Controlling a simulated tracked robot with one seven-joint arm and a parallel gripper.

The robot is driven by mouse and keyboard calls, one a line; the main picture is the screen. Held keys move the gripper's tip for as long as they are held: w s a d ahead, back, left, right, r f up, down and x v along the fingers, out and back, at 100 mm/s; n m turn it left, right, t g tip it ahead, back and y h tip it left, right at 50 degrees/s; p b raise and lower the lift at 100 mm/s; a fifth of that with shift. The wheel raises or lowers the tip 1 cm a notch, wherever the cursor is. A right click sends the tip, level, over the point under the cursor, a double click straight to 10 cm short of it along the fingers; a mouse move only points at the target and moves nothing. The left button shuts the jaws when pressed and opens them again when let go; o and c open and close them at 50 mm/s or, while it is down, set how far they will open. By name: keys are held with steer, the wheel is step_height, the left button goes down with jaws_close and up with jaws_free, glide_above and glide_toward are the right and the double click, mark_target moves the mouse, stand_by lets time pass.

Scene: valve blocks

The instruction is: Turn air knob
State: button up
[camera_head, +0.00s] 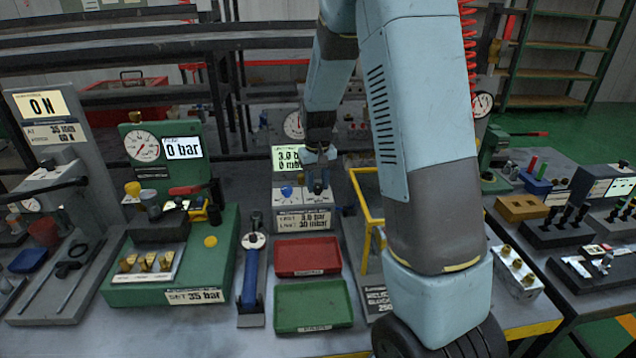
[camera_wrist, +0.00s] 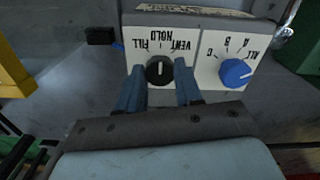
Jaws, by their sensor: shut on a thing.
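The air knob (camera_wrist: 159,69) is a small black dial with a white pointer line, on a white panel marked FILL, HOLD and VENT. In the wrist view the lettering is upside down and the pointer line lies near upright. My gripper (camera_wrist: 160,80) has one finger on each side of the knob and is shut on it. In the head view my gripper (camera_head: 318,178) reaches down to the right half of the small control box (camera_head: 303,222) and hides the black knob. The box's display (camera_head: 286,157) reads 3.0 bar above a second line.
A blue knob (camera_wrist: 235,73) marked A, B, C and ALL sits beside the black one. A red tray (camera_head: 308,257) and a green tray (camera_head: 312,305) lie in front of the box. A yellow frame (camera_head: 366,215) stands close on the right, a green gauge stand (camera_head: 225,270) on the left.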

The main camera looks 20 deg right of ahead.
mark_target(317, 185)
steer(key=o, duration=1)
steer(key=shift+o, duration=0.2)
step_height(317, 185, up, 14)
steer(key=shift+f, duration=0.15)
steer(key=s+r+t, duration=0.3)
steer(key=s+r, duration=0.6)
steer(key=s, duration=0.5)
steer(key=s+t, duration=0.2)
steer(key=s, duration=1.3)
steer(key=shift+s+d+r+t, duration=0.15)
steer(key=shift+s+r+t, duration=0.15)
steer(key=shift+r, duration=0.1)
